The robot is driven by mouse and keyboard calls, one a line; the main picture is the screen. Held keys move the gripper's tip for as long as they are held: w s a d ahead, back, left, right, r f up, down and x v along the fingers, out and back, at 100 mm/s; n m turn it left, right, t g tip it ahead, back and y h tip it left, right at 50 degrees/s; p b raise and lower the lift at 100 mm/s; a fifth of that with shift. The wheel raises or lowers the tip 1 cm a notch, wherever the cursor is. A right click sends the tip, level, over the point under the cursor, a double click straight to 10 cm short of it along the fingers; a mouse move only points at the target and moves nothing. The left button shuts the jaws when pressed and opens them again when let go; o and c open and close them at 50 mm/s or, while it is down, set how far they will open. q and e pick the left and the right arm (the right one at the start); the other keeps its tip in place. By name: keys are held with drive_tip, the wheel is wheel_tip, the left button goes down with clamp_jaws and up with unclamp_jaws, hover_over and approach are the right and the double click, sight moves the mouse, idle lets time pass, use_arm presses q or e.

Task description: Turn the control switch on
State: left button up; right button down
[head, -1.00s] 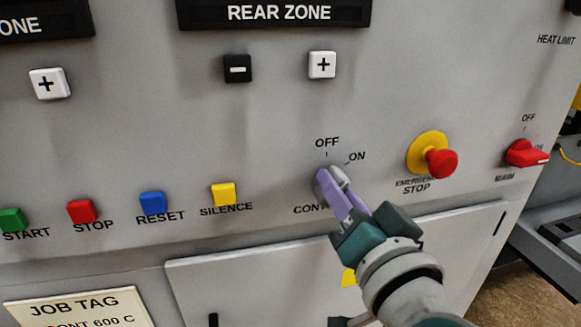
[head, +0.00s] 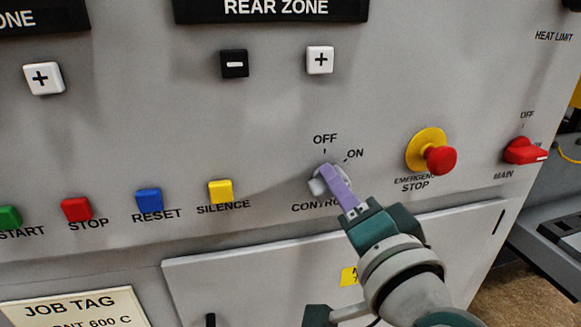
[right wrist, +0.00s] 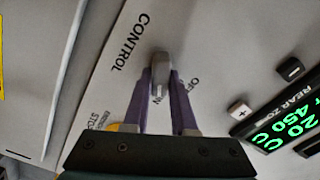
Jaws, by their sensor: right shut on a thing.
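The control switch (head: 317,186) is a grey knob on the panel, below the OFF and ON marks and above the word CONTROL. My right gripper (head: 334,182) is at it, one purple finger covering much of the knob in the head view. In the right wrist view, the knob (right wrist: 160,69) sits between the two purple fingers of my right gripper (right wrist: 162,80), which is shut on it. The knob's white-marked end points toward the ON label, which is partly covered; OFF lies to one side.
A red emergency stop button (head: 440,160) on a yellow base and a red main switch (head: 525,151) are to the right. Yellow silence (head: 220,192), blue reset (head: 149,200) and red stop (head: 76,209) buttons line the left. A panel door (head: 250,265) lies below.

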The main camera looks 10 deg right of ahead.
drive_tip(key=c, duration=0.7)
unclamp_jaws()
drive_tip(key=s, duration=1)
drive_tip(key=shift+d, duration=0.15)
